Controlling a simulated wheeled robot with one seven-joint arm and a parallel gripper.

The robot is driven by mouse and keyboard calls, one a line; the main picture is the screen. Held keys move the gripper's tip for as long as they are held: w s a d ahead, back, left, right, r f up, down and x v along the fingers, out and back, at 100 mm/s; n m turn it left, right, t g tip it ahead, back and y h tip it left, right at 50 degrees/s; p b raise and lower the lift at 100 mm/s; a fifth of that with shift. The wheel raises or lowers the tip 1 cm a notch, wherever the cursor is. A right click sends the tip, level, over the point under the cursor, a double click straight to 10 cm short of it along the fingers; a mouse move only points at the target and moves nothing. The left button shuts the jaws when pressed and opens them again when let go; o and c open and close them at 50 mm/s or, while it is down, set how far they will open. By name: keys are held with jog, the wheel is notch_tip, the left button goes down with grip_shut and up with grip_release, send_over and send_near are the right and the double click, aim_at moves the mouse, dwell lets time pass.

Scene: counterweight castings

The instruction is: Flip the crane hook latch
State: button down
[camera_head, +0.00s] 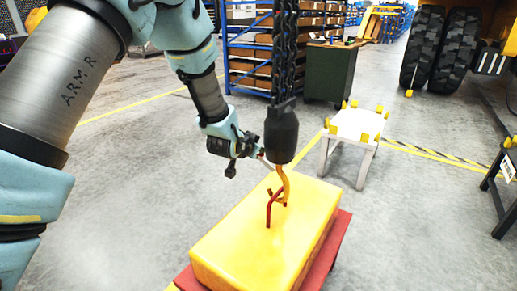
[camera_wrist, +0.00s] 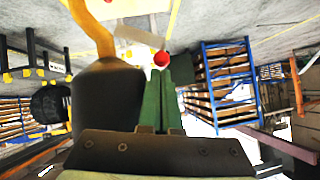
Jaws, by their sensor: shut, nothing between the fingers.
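The crane hook hangs on a chain below a black hook block (camera_head: 281,133). Its orange hook (camera_head: 284,187) reaches down to a red lifting eye (camera_head: 269,212) on the yellow casting; whether they touch I cannot tell. The block (camera_wrist: 108,100) and hook (camera_wrist: 88,25) fill the left of the wrist view. A pale strip with a red knob (camera_wrist: 161,59), apparently the latch, sticks out beside the hook. My gripper (camera_head: 259,157) is left of the block's lower end. Its green fingers (camera_wrist: 165,82) are shut and empty, tips right at the knob; contact is unclear.
The yellow casting (camera_head: 240,246) lies on a red support. A white stand with yellow corner blocks (camera_head: 358,125) is behind right. A green cabinet (camera_head: 330,74) and blue shelving (camera_head: 247,60) stand further back. Grey floor between them is open.

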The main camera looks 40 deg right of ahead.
jog(key=shift+w+f, duration=0.15)
jog(key=shift+w, duration=0.1)
